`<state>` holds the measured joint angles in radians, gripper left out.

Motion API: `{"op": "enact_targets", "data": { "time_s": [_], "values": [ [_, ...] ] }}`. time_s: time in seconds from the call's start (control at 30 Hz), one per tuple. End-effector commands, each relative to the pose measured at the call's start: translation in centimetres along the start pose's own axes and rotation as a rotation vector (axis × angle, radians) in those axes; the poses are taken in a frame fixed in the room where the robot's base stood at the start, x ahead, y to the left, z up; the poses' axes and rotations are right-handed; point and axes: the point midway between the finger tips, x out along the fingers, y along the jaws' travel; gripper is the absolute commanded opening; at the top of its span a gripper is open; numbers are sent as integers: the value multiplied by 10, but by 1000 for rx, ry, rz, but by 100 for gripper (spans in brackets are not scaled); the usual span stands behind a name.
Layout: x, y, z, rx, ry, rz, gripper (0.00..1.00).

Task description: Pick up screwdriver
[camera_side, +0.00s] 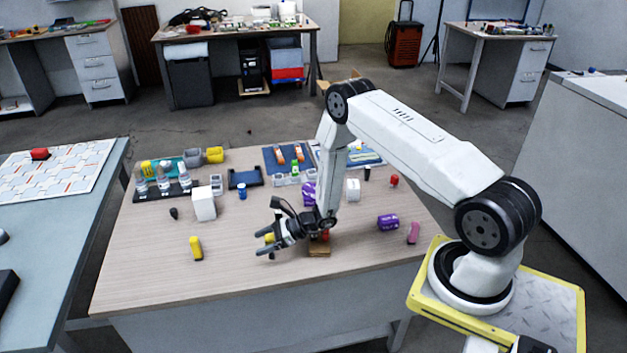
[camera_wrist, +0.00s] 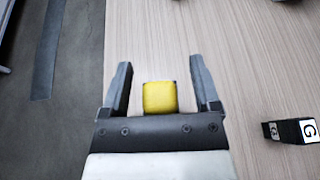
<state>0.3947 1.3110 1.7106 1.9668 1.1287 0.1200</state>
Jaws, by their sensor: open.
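My gripper (camera_side: 268,238) is low over the front middle of the table in the side view, its jaws pointing left. In the wrist view my gripper (camera_wrist: 160,68) is open, with a finger on each side of a yellow block-like thing (camera_wrist: 160,97). The yellow thing sits close to the palm, with a gap to both fingers. In the side view a bit of yellow shows at the jaws, partly hidden by them. I cannot make out a screwdriver for certain. Orange-handled tools (camera_side: 280,154) lie on a dark blue tray at the back; their kind is too small to tell.
A yellow thing (camera_side: 196,248) lies to the left, a white box (camera_side: 204,204) behind it. A purple cylinder (camera_side: 388,222) and pink thing (camera_side: 413,232) are right. A small wooden block (camera_side: 319,249) is beside my gripper. A dark block marked G (camera_wrist: 290,131) shows right in the wrist view.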

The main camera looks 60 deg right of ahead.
Motion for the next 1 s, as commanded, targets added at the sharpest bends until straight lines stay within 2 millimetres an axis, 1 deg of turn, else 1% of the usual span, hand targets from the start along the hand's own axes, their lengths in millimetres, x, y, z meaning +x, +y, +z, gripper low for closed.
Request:
{"op": "enact_targets", "data": {
  "time_s": [0.17, 0.27, 0.3, 0.37, 0.4, 0.43, 0.77, 1.0],
  "values": [
    [0, 0, 0, 0, 0, 0, 79],
    [0, 0, 0, 0, 0, 0, 51],
    [0, 0, 0, 0, 0, 0, 38],
    [0, 0, 0, 0, 0, 0, 19],
    [0, 0, 0, 0, 0, 0, 6],
    [0, 0, 0, 0, 0, 0, 0],
    [0, 0, 1, 0, -1, 0, 0],
    [-3, -1, 8, -1, -1, 0, 0]
  ]
}}
